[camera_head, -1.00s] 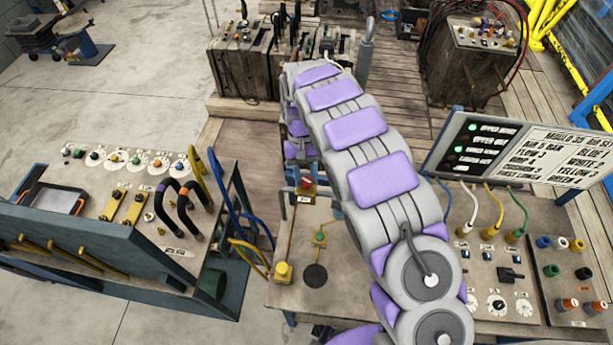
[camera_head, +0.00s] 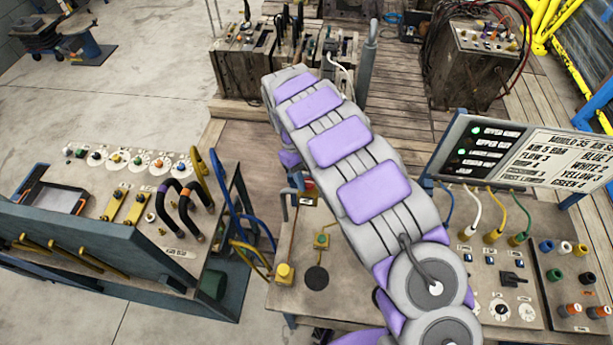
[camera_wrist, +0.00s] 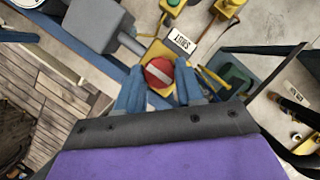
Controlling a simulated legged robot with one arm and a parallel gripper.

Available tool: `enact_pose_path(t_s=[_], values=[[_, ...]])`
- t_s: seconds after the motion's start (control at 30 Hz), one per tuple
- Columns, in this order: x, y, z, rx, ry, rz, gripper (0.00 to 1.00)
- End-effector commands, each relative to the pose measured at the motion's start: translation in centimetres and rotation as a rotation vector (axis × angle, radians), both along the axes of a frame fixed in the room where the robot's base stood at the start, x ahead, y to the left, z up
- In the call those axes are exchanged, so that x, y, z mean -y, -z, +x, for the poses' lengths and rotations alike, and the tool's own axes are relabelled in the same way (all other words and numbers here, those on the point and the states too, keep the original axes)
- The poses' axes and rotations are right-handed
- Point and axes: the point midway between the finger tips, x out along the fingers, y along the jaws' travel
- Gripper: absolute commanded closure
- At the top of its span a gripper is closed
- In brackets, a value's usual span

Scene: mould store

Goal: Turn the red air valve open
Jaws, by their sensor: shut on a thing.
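The red air valve (camera_wrist: 158,74) is a round red knob with a white bar across its face, on a yellow base. In the wrist view the bar slants slightly down to the right. A "SHUT" label (camera_wrist: 181,42) lies at the knob's upper right. My gripper (camera_wrist: 160,80) is shut on the knob, one blue finger on each side. In the head view the valve (camera_head: 309,184) is a small red patch beside my arm, mostly hidden. My fingers are hardly visible there.
A yellow button (camera_head: 284,273) and a green-topped yellow fitting (camera_head: 321,240) sit on the same bench. The lit display board (camera_head: 520,150) and plugged hoses stand right of my arm. A socket panel (camera_head: 130,200) stands left. A grey block with a shaft (camera_wrist: 98,25) lies near the valve.

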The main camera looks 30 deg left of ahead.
Motion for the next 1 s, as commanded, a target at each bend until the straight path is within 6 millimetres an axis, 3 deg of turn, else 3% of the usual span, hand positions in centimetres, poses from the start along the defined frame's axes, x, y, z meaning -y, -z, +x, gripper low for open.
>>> enact_pose_path(t_s=[0.27, 0.3, 0.53, 0.83, 1.0], values=[[-0.1, -0.1, 0.1, 0.003, -0.001, 0.003, 0.94], [-0.1, -0.2, 0.1, 0.004, -0.001, 0.004, 0.61], [0.0, -0.1, 0.1, 0.002, 0.0, 0.002, 0.39], [-0.1, -0.2, 0.1, 0.001, 0.0, 0.002, 0.39], [-0.7, -1.5, 0.5, 0.004, -0.001, 0.007, 0.39]])
